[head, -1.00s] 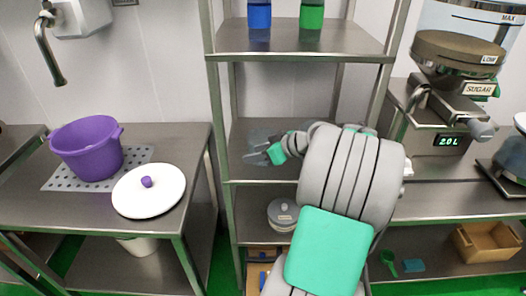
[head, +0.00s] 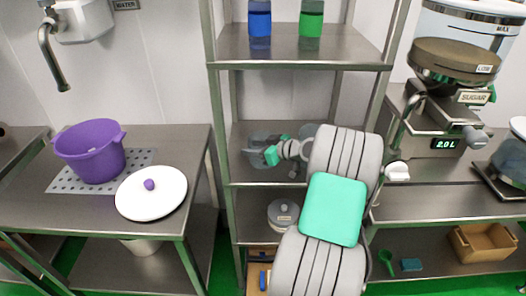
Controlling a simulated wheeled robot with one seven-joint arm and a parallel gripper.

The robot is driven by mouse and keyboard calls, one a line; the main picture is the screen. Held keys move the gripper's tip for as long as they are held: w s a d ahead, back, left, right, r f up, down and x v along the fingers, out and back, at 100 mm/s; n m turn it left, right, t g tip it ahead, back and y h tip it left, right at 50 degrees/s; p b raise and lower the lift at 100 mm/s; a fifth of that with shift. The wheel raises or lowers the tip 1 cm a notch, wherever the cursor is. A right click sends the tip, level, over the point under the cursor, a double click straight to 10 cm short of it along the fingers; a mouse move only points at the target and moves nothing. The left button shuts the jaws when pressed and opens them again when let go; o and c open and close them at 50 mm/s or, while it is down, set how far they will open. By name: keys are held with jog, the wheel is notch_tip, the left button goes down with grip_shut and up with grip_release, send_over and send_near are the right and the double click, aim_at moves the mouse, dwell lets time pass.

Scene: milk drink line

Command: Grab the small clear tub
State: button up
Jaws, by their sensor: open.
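A clear greyish tub (head: 259,136) stands on the middle shelf of the steel rack, towards its left side. A second clear greyish container (head: 308,130) stands to its right, partly hidden by my arm; I cannot tell well which is smaller. My gripper (head: 252,151), with green parts, is open at the left tub, its fingers pointing left across the tub's front. I cannot tell whether they touch it. The tub's lower part is partly hidden by the gripper.
The rack's posts and the shelf above (head: 290,48), with blue (head: 259,18) and green (head: 311,18) containers, bound the space. A lidded grey pot (head: 283,214) sits on the shelf below. A purple pot (head: 92,152) stands on the left table, a sugar dispenser at right.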

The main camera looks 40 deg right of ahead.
grip_shut()
dwell(0.4)
dwell(1.0)
